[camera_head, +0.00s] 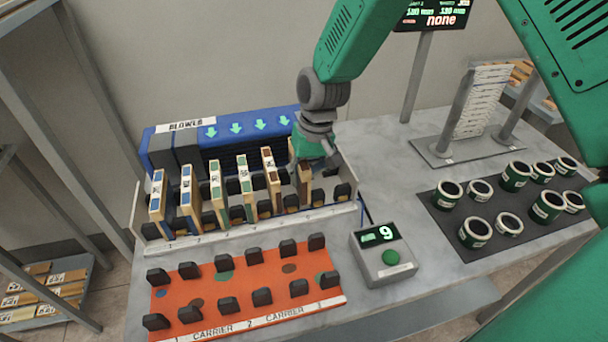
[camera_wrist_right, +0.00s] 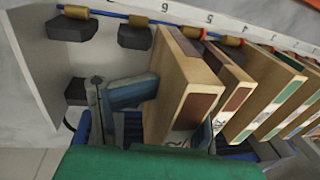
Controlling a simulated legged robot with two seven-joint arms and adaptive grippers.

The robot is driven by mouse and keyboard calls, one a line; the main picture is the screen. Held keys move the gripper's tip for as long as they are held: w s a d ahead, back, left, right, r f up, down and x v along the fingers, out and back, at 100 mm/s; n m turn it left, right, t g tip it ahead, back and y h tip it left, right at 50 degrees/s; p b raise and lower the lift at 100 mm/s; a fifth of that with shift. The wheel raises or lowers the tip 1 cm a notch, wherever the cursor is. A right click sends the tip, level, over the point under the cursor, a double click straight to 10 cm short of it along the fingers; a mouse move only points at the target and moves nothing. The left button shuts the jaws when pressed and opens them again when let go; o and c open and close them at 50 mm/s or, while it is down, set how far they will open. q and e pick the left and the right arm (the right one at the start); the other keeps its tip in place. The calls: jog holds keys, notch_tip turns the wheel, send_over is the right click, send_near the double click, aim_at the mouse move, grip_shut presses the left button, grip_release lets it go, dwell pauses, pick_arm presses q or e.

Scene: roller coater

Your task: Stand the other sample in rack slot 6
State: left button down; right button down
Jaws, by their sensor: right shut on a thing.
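My right gripper (camera_head: 314,160) is shut on a wooden sample panel (camera_head: 305,182) with a brown patch. In the right wrist view, the held panel (camera_wrist_right: 168,92) stands upright between the fingers, one of which shows clearly on its left. The panel is at the sixth place of the white rack (camera_head: 250,226), by the printed 6 in the wrist view. It is beside another brown-marked panel (camera_head: 270,178). Whether its foot is fully seated is hard to tell. My left gripper is not in view.
Several panels with blue, green and brown patches stand in the rack to the left, close together. A blue blower (camera_head: 250,128) is behind. An orange carrier mat (camera_head: 215,294) with black clips lies in front. A grey box (camera_head: 383,258) showing 9 and several green cans (camera_head: 516,175) are right.

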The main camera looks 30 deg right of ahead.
aim_at(305, 160)
jog(key=shift+f+b, duration=0.55)
jog(key=shift+f, duration=0.75)
jog(key=shift+c, duration=1.5)
grip_release()
notch_tip(305, 160, up, 8)
jog(key=p, duration=0.7)
jog(key=shift+r, duration=0.1)
jog(key=shift+s, duration=0.1)
